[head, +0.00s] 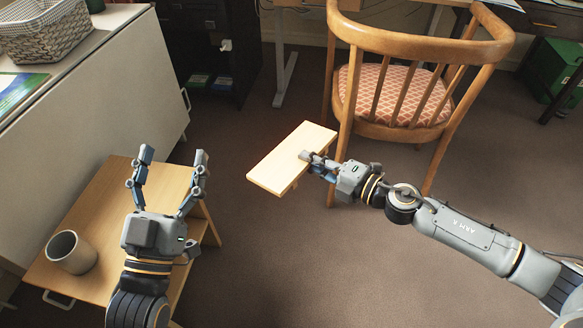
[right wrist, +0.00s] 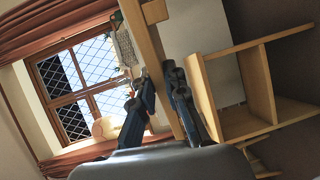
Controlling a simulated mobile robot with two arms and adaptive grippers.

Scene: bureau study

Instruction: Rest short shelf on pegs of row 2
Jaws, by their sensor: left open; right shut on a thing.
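The short shelf (head: 285,157) is a pale wooden board, held up in the air in front of the chair, over open floor. My right gripper (head: 308,160) is shut on its right edge. In the right wrist view the board (right wrist: 148,42) shows nearly edge-on between the fingers. My left gripper (head: 173,153) is open and empty above the top of a low wooden unit (head: 98,205), left of the shelf and apart from it. The unit's open frame and a fixed board (right wrist: 243,122) show in the right wrist view. I cannot make out the pegs or row 2.
A grey mug (head: 72,252) stands on the unit's top. A wooden chair (head: 400,95) with a patterned seat is close behind the shelf. A white cabinet (head: 120,95) with a basket (head: 45,28) is at left. The carpet (head: 300,260) in front is clear.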

